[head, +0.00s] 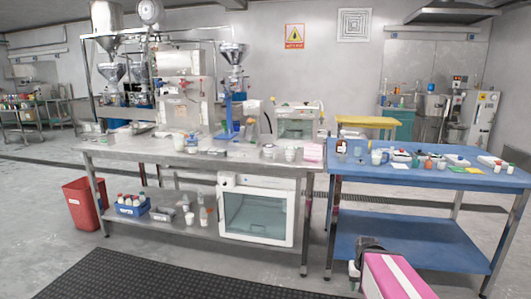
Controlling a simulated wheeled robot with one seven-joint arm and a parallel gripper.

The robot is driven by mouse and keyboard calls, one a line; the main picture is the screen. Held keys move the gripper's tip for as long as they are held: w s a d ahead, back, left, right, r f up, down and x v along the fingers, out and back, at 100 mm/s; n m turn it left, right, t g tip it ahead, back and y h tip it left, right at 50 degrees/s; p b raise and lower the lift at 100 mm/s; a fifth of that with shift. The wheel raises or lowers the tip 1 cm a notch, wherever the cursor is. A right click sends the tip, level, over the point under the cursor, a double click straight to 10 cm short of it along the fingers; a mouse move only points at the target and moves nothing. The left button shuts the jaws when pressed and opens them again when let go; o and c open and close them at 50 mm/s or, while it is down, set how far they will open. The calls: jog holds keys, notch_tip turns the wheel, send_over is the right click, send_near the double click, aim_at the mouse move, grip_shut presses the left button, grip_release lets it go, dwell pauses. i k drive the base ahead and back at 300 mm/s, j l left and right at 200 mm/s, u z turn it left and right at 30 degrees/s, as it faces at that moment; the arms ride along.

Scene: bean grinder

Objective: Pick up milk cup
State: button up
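A small white cup (290,153) stands near the front right of the steel table. A pale, jug-like cup (377,157) stands near the front left of the blue table. Both are too small for me to tell which is the milk cup. My arm, pink and white with a black joint, enters at the bottom right in front of the blue table. My gripper (355,276) seems to hang below the black joint, low and well short of both cups. Its fingers are too small and partly hidden, so I cannot see whether they are open.
The steel table (110,149) carries machines and small containers. A white-framed glass-door box (256,212) and a blue crate of bottles (132,206) sit on its lower shelf. The blue table (430,178) holds many small items. A red bin (84,201) stands left. Front floor is open.

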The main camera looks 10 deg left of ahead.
aim_at(269, 152)
jog(key=i+j, duration=0.1)
jog(key=j, duration=0.45)
jog(key=i+j, duration=0.1)
jog(key=j, duration=0.5)
jog(key=i+j, duration=0.1)
jog(key=j, duration=0.5)
jog(key=i+j+z, duration=0.1)
jog(key=j, duration=0.45)
